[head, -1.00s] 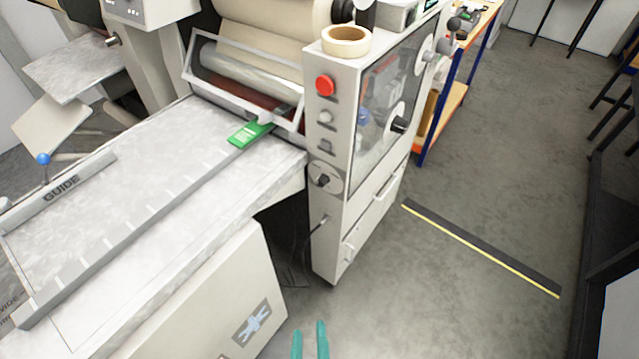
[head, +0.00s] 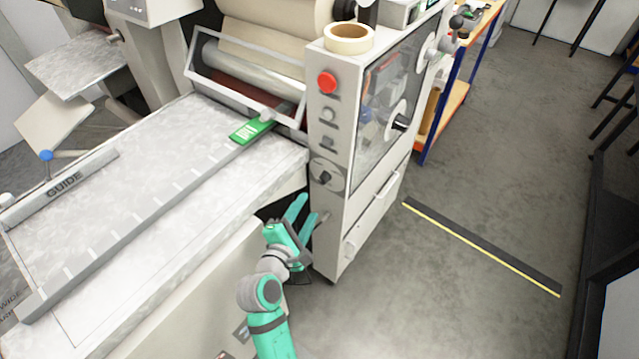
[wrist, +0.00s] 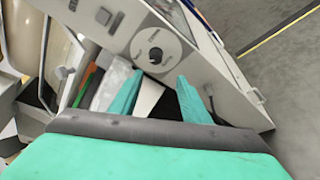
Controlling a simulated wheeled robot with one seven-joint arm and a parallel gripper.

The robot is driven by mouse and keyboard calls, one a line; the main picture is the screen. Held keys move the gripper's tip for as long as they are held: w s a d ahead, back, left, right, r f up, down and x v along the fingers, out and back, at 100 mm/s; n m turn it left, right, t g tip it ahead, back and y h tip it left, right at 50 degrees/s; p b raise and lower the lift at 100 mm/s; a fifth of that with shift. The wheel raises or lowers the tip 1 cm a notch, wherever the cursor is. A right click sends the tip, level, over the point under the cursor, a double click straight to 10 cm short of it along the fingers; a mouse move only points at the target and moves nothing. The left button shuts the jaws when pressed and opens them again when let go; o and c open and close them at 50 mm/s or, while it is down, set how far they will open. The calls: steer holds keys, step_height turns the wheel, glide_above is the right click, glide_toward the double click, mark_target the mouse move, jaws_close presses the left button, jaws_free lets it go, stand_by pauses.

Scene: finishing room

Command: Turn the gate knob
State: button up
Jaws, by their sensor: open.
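A black knob on a round grey dial (head: 325,176) sits low on the narrow front face of the white machine (head: 345,225). It looks like the gate knob, though I cannot read a label. The knob also shows in the wrist view (wrist: 155,54), just beyond my fingertips. My gripper (head: 306,208), with teal fingers, is open and empty, just below the dial and in front of the machine. In the wrist view my gripper (wrist: 160,78) has its two fingers spread below the dial, apart from the knob.
A red button (head: 327,82) and smaller controls sit above the dial. The feed table (head: 150,190) with a GUIDE bar (head: 65,187) and a green block (head: 252,129) lies left of my gripper. A tape roll (head: 349,38) rests on the machine.

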mark_target(321, 182)
steer(key=x, duration=0.7)
steer(key=r+x, duration=0.1)
steer(key=x, duration=0.3)
steer(key=shift+w, duration=0.3)
steer(key=c, duration=1)
